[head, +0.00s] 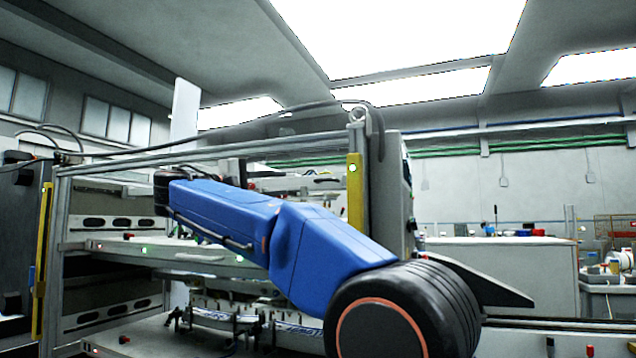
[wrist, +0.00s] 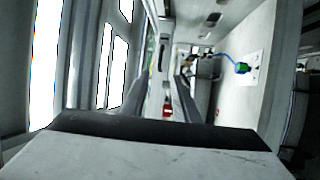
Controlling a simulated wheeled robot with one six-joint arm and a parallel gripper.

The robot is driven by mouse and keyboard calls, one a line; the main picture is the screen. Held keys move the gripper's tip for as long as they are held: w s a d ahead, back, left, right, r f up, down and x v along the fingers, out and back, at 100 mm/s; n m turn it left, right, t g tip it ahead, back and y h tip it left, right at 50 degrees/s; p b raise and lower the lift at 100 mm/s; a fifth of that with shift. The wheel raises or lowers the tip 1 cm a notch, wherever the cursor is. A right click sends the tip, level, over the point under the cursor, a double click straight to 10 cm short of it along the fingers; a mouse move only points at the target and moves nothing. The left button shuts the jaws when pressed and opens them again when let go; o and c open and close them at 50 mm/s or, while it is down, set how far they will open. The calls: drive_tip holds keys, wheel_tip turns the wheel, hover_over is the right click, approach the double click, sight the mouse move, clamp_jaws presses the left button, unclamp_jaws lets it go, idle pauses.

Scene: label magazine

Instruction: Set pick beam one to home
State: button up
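The label magazine's metal frame (head: 210,154) stands ahead in the head view. Inside it are stacked pale levels, including an upper shelf (head: 120,248) with small red and green lights or knobs. I cannot tell which part is pick beam one, or its position. My blue arm crosses in front of the frame and hides much of its middle. The arm's dark far end is at the upper left, by the frame; no fingers show there. In the wrist view a large pale block with a black edge fills the bottom, and I cannot make out fingertips or anything held.
Yellow upright strips (head: 355,192) mark the frame's sides, with another at the left (head: 42,262). A lower level (head: 150,336) carries several small fittings. A pale cabinet (head: 500,268) stands to the right. In the wrist view a green and blue item (wrist: 242,68) is at the right wall.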

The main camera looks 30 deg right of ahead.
sight(322, 180)
drive_tip(key=x, duration=1.5)
drive_tip(key=shift+d+f, duration=0.1)
clamp_jaws()
